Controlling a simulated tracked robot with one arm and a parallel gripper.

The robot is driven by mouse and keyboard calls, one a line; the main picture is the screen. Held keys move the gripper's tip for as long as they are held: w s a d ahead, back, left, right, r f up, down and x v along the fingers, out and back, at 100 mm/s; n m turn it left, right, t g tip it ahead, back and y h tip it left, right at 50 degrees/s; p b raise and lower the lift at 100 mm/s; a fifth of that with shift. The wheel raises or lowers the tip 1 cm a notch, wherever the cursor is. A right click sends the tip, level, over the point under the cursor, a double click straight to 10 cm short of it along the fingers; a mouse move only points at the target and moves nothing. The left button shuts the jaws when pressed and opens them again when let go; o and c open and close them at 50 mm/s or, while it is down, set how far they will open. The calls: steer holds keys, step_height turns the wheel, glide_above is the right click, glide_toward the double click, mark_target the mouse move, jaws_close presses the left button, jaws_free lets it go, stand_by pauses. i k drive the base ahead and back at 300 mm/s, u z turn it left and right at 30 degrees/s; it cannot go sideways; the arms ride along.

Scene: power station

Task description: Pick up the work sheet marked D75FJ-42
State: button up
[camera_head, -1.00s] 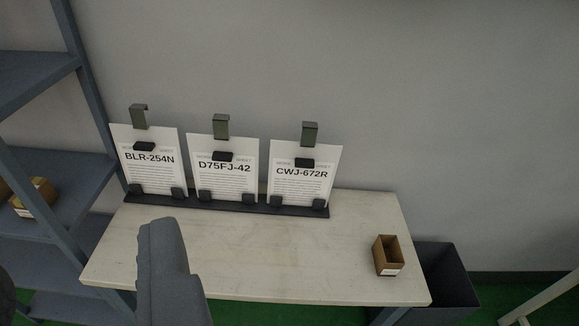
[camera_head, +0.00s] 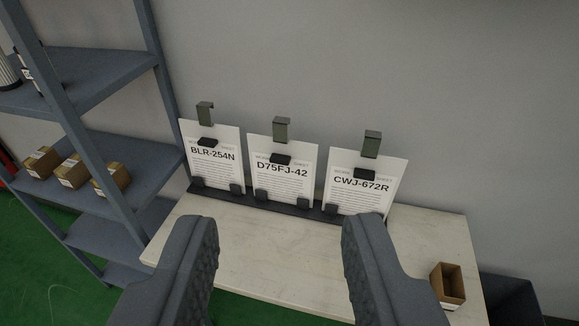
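The work sheet marked D75FJ-42 (camera_head: 281,186) stands upright in the middle of three sheets, in a dark rack (camera_head: 290,207) at the back of a pale table (camera_head: 276,251). A black clip and a dark green hook (camera_head: 281,129) are at its top. The sheet marked BLR-254N (camera_head: 213,169) stands to its left and the one marked CWJ-672R (camera_head: 360,197) to its right. My gripper (camera_head: 281,232) is open and empty, its two fingers wide apart in the foreground, short of the sheets. The middle sheet shows between the fingers.
A blue-grey shelf unit (camera_head: 115,165) with small brown boxes (camera_head: 72,170) stands at the left. An open brown box (camera_head: 447,287) sits at the table's right end. A dark bin (camera_head: 515,297) stands beyond it. A grey wall is close behind the sheets.

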mark_target(281, 168)
steer(key=i, duration=0.95)
steer(key=u, duration=0.05)
